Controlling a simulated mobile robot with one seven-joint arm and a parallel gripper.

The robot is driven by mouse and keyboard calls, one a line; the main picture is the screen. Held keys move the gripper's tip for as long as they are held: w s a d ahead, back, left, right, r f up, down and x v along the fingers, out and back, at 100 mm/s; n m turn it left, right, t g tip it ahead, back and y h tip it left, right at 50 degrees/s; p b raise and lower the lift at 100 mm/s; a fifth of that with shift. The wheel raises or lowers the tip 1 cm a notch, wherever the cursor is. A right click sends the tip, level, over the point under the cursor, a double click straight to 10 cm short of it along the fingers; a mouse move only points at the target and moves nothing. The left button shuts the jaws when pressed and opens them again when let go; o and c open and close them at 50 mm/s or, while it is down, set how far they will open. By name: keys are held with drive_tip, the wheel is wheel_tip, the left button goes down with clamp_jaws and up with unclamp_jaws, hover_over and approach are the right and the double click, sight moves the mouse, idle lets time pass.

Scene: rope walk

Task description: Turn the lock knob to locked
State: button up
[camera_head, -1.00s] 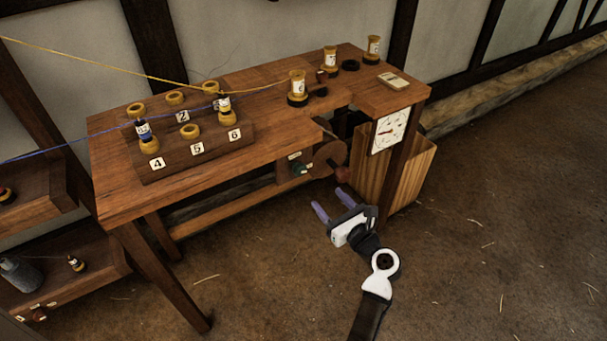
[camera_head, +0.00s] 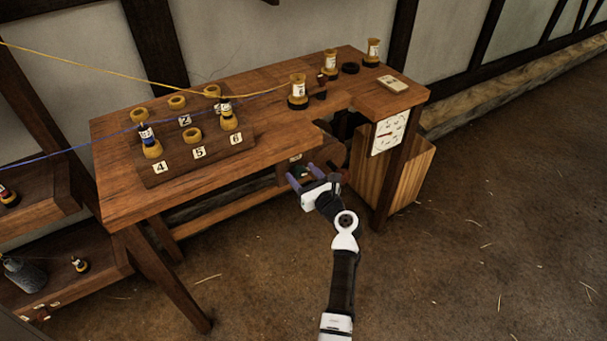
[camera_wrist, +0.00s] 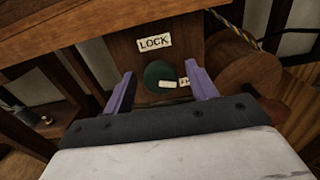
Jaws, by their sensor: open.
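The lock knob (camera_wrist: 158,75) is round and dark green with a pale bar on it. It sits on a wooden panel under a "LOCK" label (camera_wrist: 154,42) in the wrist view. A second label (camera_wrist: 185,81), partly hidden by a finger, is right of the knob. My gripper (camera_wrist: 160,88) is open, with one purple finger on each side of the knob; I cannot tell if they touch it. In the head view my gripper (camera_head: 307,178) is at the panel under the table's front edge, and the knob (camera_head: 300,171) shows only in part between the fingers.
The wooden table (camera_head: 120,190) overhangs the panel. A wooden disc (camera_wrist: 243,72) with a red handle (camera_wrist: 272,112) is right of the knob. A slatted wooden bin (camera_head: 408,180) and a dial (camera_head: 390,132) are at the table's right end. The floor in front is clear.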

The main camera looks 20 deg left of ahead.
drive_tip(key=c, duration=0.9)
drive_tip(key=shift+c, duration=0.2)
